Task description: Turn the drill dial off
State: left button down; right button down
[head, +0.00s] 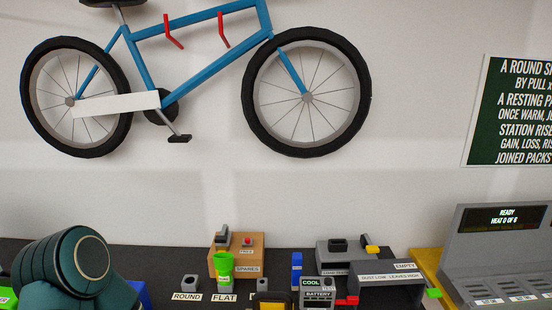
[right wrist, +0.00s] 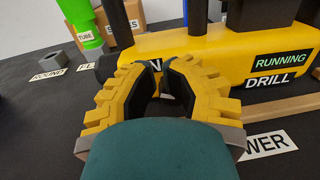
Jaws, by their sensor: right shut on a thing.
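The yellow drill (right wrist: 225,55) lies across the right wrist view, with black parts on top and labels reading RUNNING (right wrist: 281,59) and DRILL. In the head view only its top (head: 272,299) shows at the bottom edge. My right gripper (right wrist: 162,66), with yellow ridged fingers, is at the drill's near side, its tips almost together. It is shut on the drill dial, which is mostly hidden between the tips; a label ending in N is partly covered behind them. Dark green links of my arm fill the lower left of the head view; my left gripper is not seen.
A green tube (head: 223,268) stands before a wooden spares block (head: 258,247). A grey bin (head: 390,292) is farther right. A wooden strip (right wrist: 275,107) lies before the drill.

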jog(key=shift+s+a+f, duration=0.15)
jog(key=shift+a+f, duration=0.2)
jog(key=shift+a, duration=0.05)
jog(key=shift+r, duration=0.1)
jog(key=shift+a+r, duration=0.2)
jog(key=shift+r, duration=0.15)
jog(key=shift+s+a+p, duration=0.15)
jog(key=shift+s+p, duration=0.25)
jog(key=shift+s, duration=0.15)
jog(key=shift+s+a, duration=0.1)
jog(key=shift+s, duration=2.2)
jog(key=shift+f, duration=0.1)
